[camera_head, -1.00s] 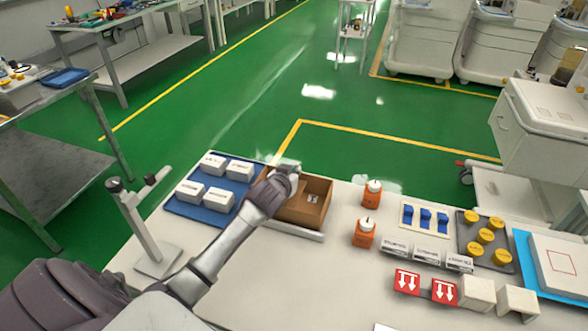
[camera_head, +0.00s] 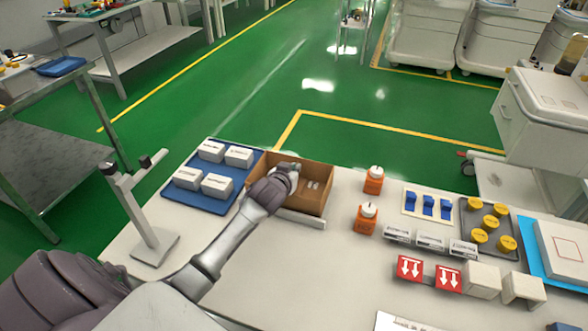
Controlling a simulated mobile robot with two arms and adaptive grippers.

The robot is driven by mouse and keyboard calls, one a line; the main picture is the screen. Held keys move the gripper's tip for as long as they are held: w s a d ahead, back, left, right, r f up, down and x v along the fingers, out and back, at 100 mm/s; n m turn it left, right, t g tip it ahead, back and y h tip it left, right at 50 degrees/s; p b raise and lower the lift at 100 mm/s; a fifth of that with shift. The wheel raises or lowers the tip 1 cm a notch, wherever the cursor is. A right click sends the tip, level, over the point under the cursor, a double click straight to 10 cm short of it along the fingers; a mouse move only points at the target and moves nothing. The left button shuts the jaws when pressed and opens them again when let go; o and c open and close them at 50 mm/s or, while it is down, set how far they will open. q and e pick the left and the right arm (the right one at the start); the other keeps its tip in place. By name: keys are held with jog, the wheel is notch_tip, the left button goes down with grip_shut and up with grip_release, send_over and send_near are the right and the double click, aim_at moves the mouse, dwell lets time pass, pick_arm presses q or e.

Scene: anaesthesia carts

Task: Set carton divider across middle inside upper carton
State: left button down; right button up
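A brown open carton (camera_head: 311,203) stands at the back middle of the white table. My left gripper (camera_head: 291,169) reaches over its left part, with its fingers at or inside the opening. The fingers are small and partly hidden by the wrist, so I cannot tell whether they are open or shut, or hold anything. Small white pieces (camera_head: 313,185) lie on the carton floor, right of the gripper. I cannot make out a carton divider. A pale strip (camera_head: 302,218) lies along the carton's front edge. My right gripper is not in view.
A blue mat (camera_head: 198,203) with several white boxes lies left of the carton. A grey post stand (camera_head: 150,237) is at the left. The table in front of the carton is mostly clear.

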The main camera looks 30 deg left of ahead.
pick_arm(q)
jog(key=shift+f, duration=0.35)
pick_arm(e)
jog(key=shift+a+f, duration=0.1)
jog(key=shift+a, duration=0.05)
pick_arm(q)
jog(key=c, duration=1.2)
grip_release()
jog(key=shift+s+f, duration=0.1)
jog(key=shift+c, duration=0.2)
